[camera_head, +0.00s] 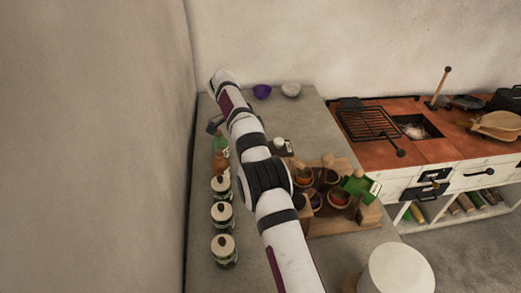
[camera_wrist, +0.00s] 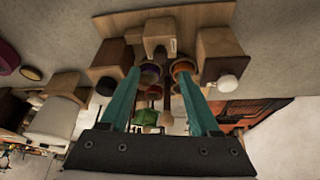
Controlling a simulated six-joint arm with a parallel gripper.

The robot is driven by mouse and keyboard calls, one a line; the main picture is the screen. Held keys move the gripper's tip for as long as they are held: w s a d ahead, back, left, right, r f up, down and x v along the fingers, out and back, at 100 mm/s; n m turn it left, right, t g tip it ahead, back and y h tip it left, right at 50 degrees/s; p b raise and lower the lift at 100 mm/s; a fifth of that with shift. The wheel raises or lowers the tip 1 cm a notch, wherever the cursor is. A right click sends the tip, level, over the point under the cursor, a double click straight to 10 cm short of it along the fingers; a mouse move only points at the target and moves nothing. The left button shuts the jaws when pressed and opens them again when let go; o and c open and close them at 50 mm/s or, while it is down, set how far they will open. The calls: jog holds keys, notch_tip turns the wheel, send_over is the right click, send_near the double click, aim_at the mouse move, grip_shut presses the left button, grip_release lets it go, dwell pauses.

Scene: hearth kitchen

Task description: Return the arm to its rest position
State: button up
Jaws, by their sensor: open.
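My arm (camera_head: 262,180) reaches from the bottom of the head view up over the grey counter, bending at its far end near the left wall. My gripper (camera_wrist: 160,74) shows in the wrist view with two teal fingers apart and nothing held between them. Beyond the fingers is a wooden rack (camera_wrist: 112,21) with blocks and small bowls; I see no contact with it. In the head view the fingers are not clearly seen.
Several lidded jars (camera_head: 224,250) line the counter's left side, close to my arm. A wooden rack (camera_head: 345,227) with bowls and a green item (camera_head: 357,187) stands right of it. A purple bowl (camera_head: 262,91) and a pale bowl (camera_head: 291,89) sit at the back. A stove (camera_head: 370,150) is right.

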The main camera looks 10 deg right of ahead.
jog(key=s+d+r+n+y, duration=0.1)
jog(key=s+r+n+y, duration=0.1)
jog(key=s+r+n, duration=0.5)
jog(key=s+r+n+y, duration=0.15)
jog(key=s+r, duration=0.35)
jog(key=s, duration=0.6)
jog(key=s+a+f+n+y, duration=0.1)
jog(key=s+f+n, duration=0.2)
jog(key=s, duration=0.8)
jog(key=s+a+f+n+y, duration=0.1)
jog(key=s+f+n, duration=0.2)
jog(key=s, duration=0.9)
jog(key=shift+a+f+t+y, duration=0.35)
jog(key=shift+t, duration=0.05)
